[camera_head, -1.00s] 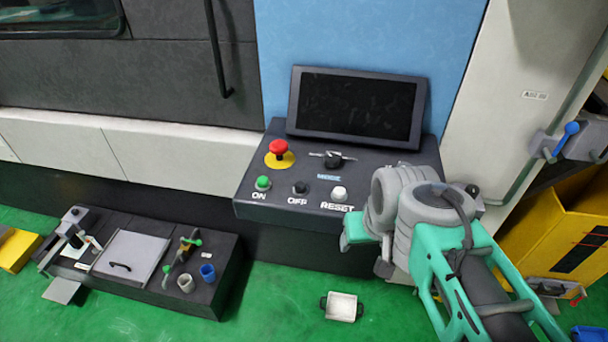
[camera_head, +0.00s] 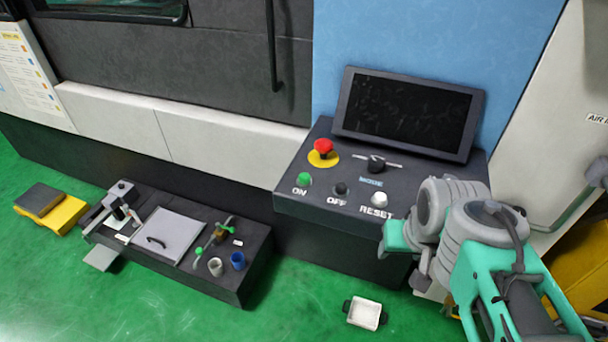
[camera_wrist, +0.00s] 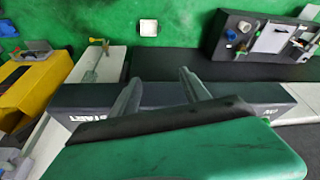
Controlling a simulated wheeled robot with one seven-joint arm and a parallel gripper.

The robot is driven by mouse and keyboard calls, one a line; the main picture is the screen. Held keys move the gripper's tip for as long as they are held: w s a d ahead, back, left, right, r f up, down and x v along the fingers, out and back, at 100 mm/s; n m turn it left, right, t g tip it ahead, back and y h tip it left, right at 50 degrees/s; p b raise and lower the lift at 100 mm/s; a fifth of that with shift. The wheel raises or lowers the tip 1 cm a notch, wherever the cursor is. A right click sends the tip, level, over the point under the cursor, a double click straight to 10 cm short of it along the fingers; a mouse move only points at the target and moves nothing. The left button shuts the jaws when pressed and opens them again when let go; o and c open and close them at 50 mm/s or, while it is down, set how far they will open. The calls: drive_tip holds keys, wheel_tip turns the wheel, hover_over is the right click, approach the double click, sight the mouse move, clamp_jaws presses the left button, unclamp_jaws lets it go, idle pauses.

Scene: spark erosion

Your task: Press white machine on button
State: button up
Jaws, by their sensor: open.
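The white machine (camera_head: 210,131) has a dark control panel (camera_head: 292,208) jutting from its front below a black screen. The green button (camera_head: 303,180) labelled ON sits at the panel's left front and is uncovered. A dark button (camera_head: 340,189) labelled OFF and a white button (camera_head: 379,200) labelled RESET are to its right. My arm covers the panel's right end in the head view. My gripper (camera_wrist: 160,88) shows in the wrist view with two grey fingers apart and nothing between them.
A red emergency stop (camera_head: 323,147) on a yellow base and a mode knob (camera_head: 376,163) are behind the buttons. A dark tool bench (camera_head: 240,290) stands on the floor at lower left. A small white tray (camera_head: 365,313) lies on the green floor before the panel.

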clamp_jaws()
idle(0.3)
idle(1.1)
